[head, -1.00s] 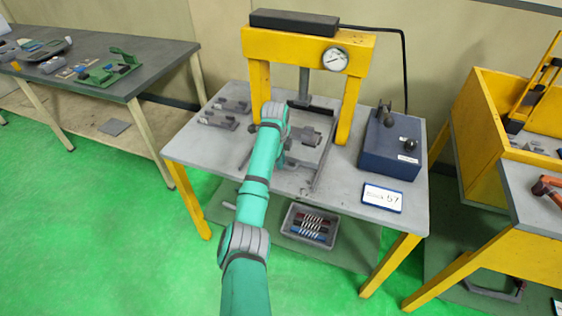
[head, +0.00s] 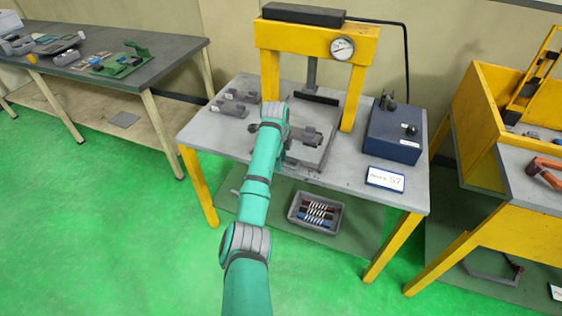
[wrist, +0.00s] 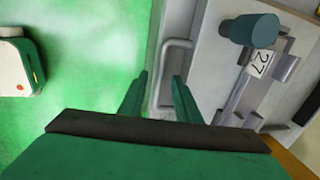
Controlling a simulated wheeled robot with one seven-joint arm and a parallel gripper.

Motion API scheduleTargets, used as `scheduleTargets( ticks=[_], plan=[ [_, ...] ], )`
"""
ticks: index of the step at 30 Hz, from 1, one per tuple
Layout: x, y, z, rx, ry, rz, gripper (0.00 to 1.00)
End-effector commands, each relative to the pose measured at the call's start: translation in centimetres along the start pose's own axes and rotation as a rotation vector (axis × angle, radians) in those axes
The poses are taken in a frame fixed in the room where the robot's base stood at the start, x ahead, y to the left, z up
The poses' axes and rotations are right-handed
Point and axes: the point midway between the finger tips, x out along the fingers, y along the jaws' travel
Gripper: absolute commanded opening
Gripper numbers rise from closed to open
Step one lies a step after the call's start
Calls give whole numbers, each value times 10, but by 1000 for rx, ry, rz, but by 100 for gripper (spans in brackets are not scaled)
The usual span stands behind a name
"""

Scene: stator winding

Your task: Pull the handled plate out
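The handled plate (head: 307,157) is a flat grey plate lying on the table under the yellow press, with a dark fixture on it. In the head view my gripper (head: 273,128) is at the plate's left, and my arm hides the handle.
The yellow press (head: 357,85) with a gauge stands over the plate. A blue box (head: 392,135) and a sign (head: 385,179) are on the right of the table (head: 215,140). Small grey parts (head: 235,105) lie left. A tray of coils (head: 315,212) sits below. The green floor in front is free.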

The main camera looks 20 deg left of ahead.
Motion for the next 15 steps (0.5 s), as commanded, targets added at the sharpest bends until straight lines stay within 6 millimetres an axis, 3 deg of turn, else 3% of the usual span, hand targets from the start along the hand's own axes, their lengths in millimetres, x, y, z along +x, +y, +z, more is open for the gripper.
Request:
scheduleTargets(
  ticks=[9,15],
  plan=[
    [-1,0,-2,2,1,0,29],
    [-24,-1,-1,3,0,-2,29]
  ],
)
